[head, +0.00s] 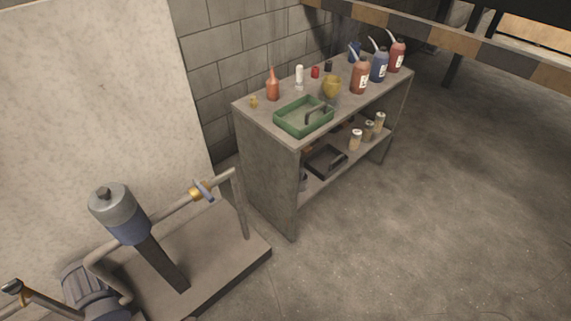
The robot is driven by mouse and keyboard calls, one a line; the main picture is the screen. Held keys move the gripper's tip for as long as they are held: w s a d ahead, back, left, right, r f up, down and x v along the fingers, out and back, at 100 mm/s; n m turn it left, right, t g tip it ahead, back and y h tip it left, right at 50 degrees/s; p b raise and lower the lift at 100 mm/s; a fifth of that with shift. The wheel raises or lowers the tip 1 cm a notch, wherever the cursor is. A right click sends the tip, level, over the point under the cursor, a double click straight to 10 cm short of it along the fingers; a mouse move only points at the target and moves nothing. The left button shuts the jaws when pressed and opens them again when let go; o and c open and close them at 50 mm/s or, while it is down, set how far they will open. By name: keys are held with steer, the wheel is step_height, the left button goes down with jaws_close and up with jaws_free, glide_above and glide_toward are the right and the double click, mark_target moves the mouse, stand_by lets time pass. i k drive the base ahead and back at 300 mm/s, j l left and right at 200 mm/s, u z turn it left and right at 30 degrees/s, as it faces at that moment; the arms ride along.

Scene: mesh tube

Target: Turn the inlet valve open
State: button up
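A grey horizontal pipe (172,211) runs right from a pump assembly at the lower left. A brass valve body (194,194) with a small blue-grey handle (205,189) sits on this pipe. The handle appears to lie across the pipe. At the far lower left edge, a second pipe (52,304) carries a brass-coloured fitting with a dark top (13,287), partly cut off by the frame. I cannot tell from labels which is the inlet valve. My gripper is not in view.
The pump has a grey-and-blue cylinder (120,214) and a blue ribbed motor (86,287) on a low plinth (225,262). A grey shelf unit (266,185) with bottles and a green tray (290,127) stands behind. A pale panel (90,85) is at left. Concrete floor (430,220) is clear at right.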

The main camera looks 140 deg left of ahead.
mark_target(209, 198)
steer(key=k+u, duration=0.1)
steer(key=u, duration=4.9)
